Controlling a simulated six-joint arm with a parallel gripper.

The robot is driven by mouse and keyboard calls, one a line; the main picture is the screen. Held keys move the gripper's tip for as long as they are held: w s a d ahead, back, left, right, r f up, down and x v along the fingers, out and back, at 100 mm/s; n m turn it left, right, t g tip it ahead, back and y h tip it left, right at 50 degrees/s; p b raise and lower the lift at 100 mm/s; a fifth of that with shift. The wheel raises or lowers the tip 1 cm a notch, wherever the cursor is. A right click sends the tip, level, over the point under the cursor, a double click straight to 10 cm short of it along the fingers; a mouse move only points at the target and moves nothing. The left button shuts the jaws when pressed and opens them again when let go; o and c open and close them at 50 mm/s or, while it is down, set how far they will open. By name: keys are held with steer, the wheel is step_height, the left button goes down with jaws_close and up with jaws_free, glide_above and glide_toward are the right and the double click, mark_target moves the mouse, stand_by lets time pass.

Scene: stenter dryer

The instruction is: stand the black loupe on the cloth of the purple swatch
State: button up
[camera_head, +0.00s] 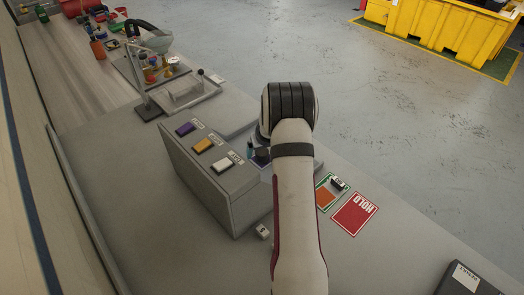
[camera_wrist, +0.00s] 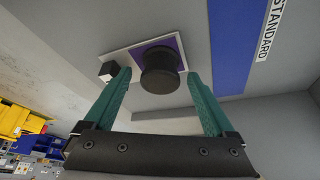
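The black loupe (camera_wrist: 161,72) stands on the purple cloth of the purple swatch, a white-bordered card (camera_wrist: 117,53) in the wrist view. Purple cloth shows along the loupe's upper edge; its contact with the cloth is partly hidden. My gripper (camera_wrist: 160,74) is open, with one teal finger on each side of the loupe and visible gaps between. In the head view my arm hides most of this spot; a dark shape that looks like the loupe (camera_head: 262,153) shows at the arm's left edge.
A small black-and-white block (camera_wrist: 108,71) sits at the card's corner. A grey box (camera_head: 225,190) with purple, orange and white pads stands left of my arm. A red HOLD card (camera_head: 355,213) and a green-edged card (camera_head: 321,203) lie right. A blue STANDARD strip (camera_wrist: 232,45) is nearby.

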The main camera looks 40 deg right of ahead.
steer(key=v, duration=1.6)
steer(key=w+a+r+n+t, duration=0.1)
steer(key=w+a+r, duration=0.1)
steer(key=a+r, duration=0.45)
steer(key=w+a+r+n+t, duration=0.1)
steer(key=w+a+r+t, duration=0.15)
steer(key=a+r, duration=0.4)
steer(key=s+a+g, duration=0.1)
steer(key=s+a, duration=0.3)
steer(key=a, duration=0.3)
steer(key=s+a+f+m+g+y, duration=0.1)
steer(key=s+a, duration=0.3)
steer(key=s, duration=0.4)
steer(key=s+a+f+g+y, duration=0.1)
steer(key=s+a+f+g, duration=0.2)
steer(key=s, duration=0.5)
steer(key=s+a+f+m+g+y, duration=0.1)
steer(key=s+a+f+g, duration=0.2)
steer(key=s+a, duration=0.3)
steer(key=s+f, duration=0.1)
steer(key=s, duration=0.2)
steer(key=shift+a+f+m+y, duration=0.25)
steer(key=shift+a+m+y, duration=0.05)
steer(key=shift+a+y, duration=0.1)
